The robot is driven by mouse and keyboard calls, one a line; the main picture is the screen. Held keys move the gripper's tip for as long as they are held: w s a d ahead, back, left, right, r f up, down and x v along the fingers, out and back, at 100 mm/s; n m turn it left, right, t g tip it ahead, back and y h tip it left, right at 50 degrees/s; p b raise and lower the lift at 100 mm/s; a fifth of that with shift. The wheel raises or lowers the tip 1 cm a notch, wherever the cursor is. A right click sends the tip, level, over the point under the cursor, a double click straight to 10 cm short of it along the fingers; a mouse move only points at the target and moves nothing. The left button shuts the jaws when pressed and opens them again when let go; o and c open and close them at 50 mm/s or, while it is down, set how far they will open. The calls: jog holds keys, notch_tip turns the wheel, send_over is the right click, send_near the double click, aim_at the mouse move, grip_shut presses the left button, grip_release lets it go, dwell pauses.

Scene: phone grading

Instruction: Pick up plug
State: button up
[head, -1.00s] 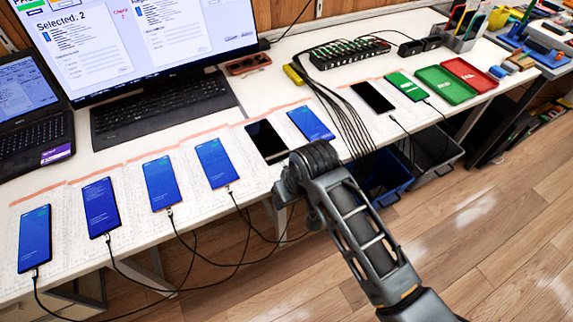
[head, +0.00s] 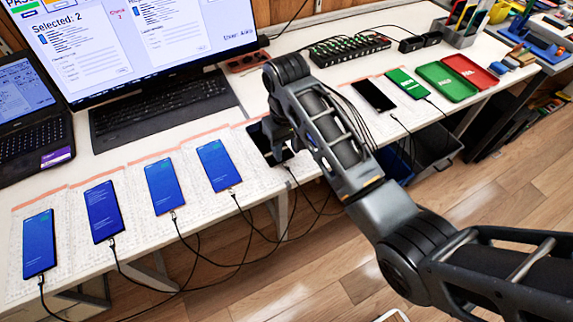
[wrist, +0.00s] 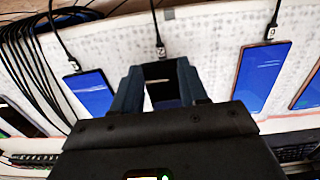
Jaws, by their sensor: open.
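A small dark plug (wrist: 161,51) on a black cable shows in the wrist view, just beyond the gap between my fingertips. It is at the edge of a dark-screened phone (wrist: 160,88), which lies partly hidden between my fingers. My gripper (wrist: 159,68) is open, one finger on each side of that phone, with nothing held. In the head view my gripper (head: 270,135) is over the same phone. Other plugs show at the left blue phone (wrist: 75,67) and the right blue phone (wrist: 270,33). I cannot tell how far my fingers are above the table.
Several blue-screened phones (head: 162,185) with cables lie in a row to the left. A keyboard (head: 160,112) and monitor stand behind. A black phone (head: 373,96), green tray (head: 447,82) and red tray (head: 470,72) lie to the right. Cables hang over the table's front edge.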

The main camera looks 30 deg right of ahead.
aim_at(287, 166)
jog(key=shift+s+a+f+p, duration=0.1)
jog(key=shift+f+p, duration=0.05)
jog(key=shift+f, duration=1.1)
jog(key=shift+s+f+p, duration=0.1)
jog(key=shift+f+p, duration=0.05)
jog(key=shift+f, duration=1.1)
jog(key=shift+f, duration=0.25)
jog(key=shift+c, duration=0.4)
grip_shut()
